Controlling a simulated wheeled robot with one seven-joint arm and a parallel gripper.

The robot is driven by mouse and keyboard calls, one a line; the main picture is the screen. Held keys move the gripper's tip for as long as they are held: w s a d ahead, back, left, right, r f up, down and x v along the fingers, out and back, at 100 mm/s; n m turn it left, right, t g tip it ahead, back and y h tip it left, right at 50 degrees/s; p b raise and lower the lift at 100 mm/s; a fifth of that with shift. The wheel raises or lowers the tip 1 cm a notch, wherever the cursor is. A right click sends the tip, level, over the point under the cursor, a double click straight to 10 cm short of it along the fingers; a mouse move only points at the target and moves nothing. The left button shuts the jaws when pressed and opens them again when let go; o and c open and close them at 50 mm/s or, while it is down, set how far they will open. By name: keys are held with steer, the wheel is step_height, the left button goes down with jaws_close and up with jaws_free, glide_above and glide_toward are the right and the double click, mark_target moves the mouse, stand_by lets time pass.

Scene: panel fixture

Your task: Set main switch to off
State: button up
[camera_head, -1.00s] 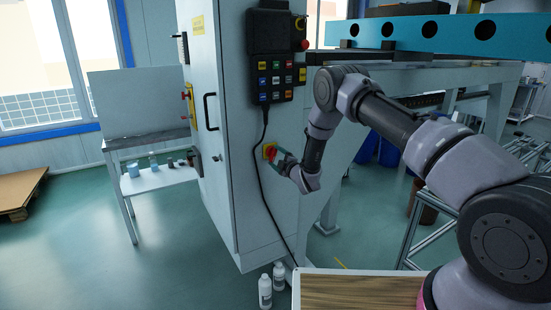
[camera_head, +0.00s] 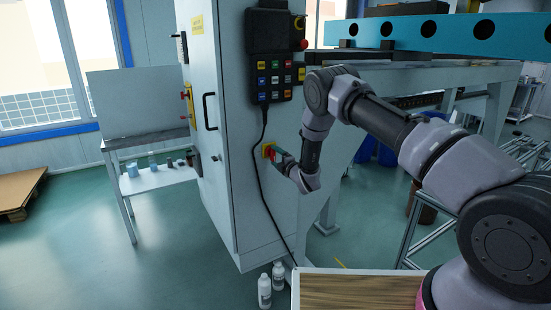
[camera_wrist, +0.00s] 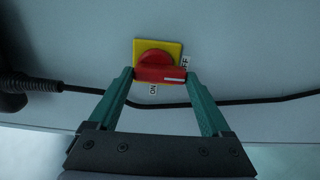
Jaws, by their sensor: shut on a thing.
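The main switch is a red rotary knob (camera_wrist: 155,72) on a square yellow plate (camera_wrist: 172,47), mounted on the pale cabinet side. Its handle lies nearly crosswise in the wrist view, with the white mark at its right end. The OFF label (camera_wrist: 185,62) is beside that end, and the ON label (camera_wrist: 153,90) is just below the handle. My gripper (camera_wrist: 160,75) is shut on the handle, one green finger at each end. The head view shows my gripper (camera_head: 279,157) at the yellow plate (camera_head: 266,150), hiding much of the knob.
A black cable (camera_head: 262,180) hangs from the button panel (camera_head: 273,78) and runs close to the switch. A red emergency button (camera_head: 304,44) is above. White bottles (camera_head: 265,290) stand on the floor by the cabinet. A blue perforated beam (camera_head: 450,35) is at the upper right.

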steer(key=shift+f, duration=0.1)
steer(key=o, duration=1.2)
steer(key=shift+c, duration=0.2)
steer(key=shift+s, duration=0.1)
steer(key=v, duration=1)
steer(key=shift+s+d, duration=0.25)
steer(key=shift+d, duration=0.05)
